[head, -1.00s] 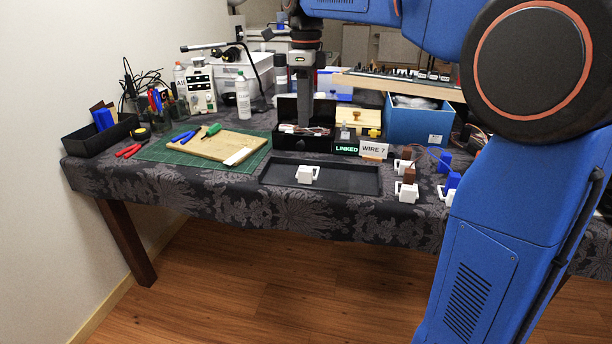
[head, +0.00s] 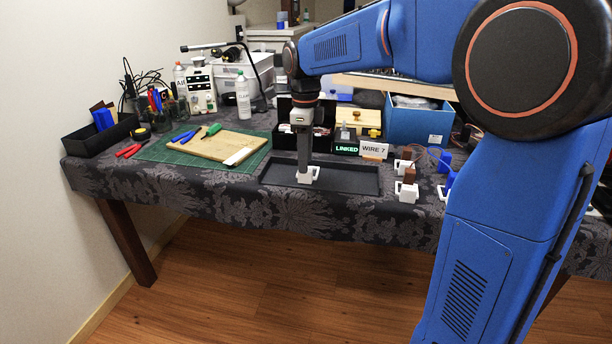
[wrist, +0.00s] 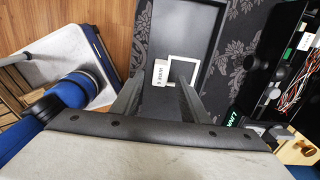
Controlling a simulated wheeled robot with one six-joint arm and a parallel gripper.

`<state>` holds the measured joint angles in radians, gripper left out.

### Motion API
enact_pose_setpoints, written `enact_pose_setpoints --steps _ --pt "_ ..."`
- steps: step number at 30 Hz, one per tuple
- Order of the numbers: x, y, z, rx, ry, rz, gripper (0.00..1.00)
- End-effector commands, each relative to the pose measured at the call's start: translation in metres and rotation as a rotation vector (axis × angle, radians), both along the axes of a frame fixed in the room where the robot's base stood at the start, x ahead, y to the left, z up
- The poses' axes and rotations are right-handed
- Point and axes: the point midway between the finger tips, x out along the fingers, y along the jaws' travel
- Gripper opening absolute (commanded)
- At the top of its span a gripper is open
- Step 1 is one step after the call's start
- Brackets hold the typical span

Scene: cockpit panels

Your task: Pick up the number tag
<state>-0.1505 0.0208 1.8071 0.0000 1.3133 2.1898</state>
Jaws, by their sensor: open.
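The number tag (head: 307,176) is a small white block with a square loop handle. It lies in the shallow black tray (head: 359,177) near the table's front edge. In the wrist view, dark print shows on the tag (wrist: 160,74), with the hollow loop to its right. My gripper (head: 304,176) points down over the tag, its fingertips low by it. In the wrist view my gripper (wrist: 161,80) is open, one finger left of the printed block and the other at the loop opening. Whether the fingers touch the tag cannot be told. The gripper partly hides it in the head view.
A black box with wires (head: 325,133) stands behind the tray, beside a LINKED sign (head: 346,149) and a WIRE 7 sign (head: 374,149). More white loop-handled pieces (head: 406,191) stand to the right. A green mat with a wooden board (head: 215,146) lies left.

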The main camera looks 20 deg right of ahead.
Motion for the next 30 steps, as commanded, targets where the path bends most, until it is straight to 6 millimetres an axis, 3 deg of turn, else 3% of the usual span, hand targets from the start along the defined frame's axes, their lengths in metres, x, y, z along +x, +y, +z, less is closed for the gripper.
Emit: enact_pose_setpoints --steps 6,14,19,30 --pt "0.000 0.000 -0.022 0.000 0.002 0.000 0.41" --pt "0.000 0.000 -0.023 0.000 0.001 0.000 0.41" --pt "0.000 0.000 -0.023 0.000 0.000 0.000 0.00" --pt "0.000 0.000 -0.019 0.000 -0.001 0.000 0.00"
